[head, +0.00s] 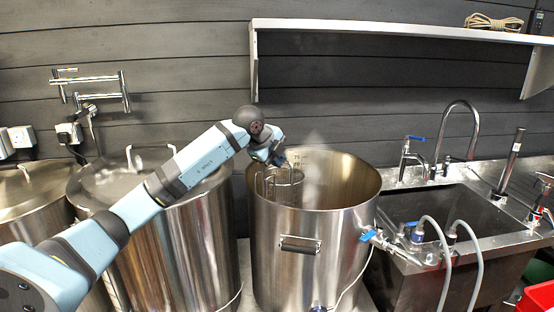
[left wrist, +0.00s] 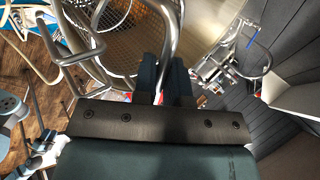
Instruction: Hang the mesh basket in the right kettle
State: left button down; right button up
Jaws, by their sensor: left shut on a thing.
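The right kettle (head: 315,240) is a tall open steel pot in the middle of the head view, with volume marks on its inner wall. The mesh basket (head: 284,186) shows at the kettle's left inside, its upper part at about rim height; its lower part is hidden by the kettle's front wall. In the left wrist view the basket's mesh (left wrist: 118,35) and bent wire hooks lie just beyond the fingers. My left gripper (head: 277,160) is above the kettle's left part, and in the left wrist view its dark fingers (left wrist: 165,78) are shut on the basket's metal handle. My right gripper is not in view.
Two lidded kettles (head: 165,215) stand to the left. A sink (head: 450,215) with taps and hoses is on the right. A valve with a blue handle (head: 367,236) sticks out from the right kettle. A white shelf (head: 400,28) hangs above.

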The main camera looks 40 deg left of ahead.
pick_arm(q)
jog(key=shift+f, duration=0.1)
jog(key=shift+f+b, duration=0.45)
jog(key=shift+f, duration=0.05)
jog(key=f+b, duration=0.2)
jog(key=f, duration=0.1)
jog(key=shift+s+d, duration=0.15)
jog(key=shift+d, duration=0.15)
dwell(0.4)
jog(key=shift+f, duration=0.1)
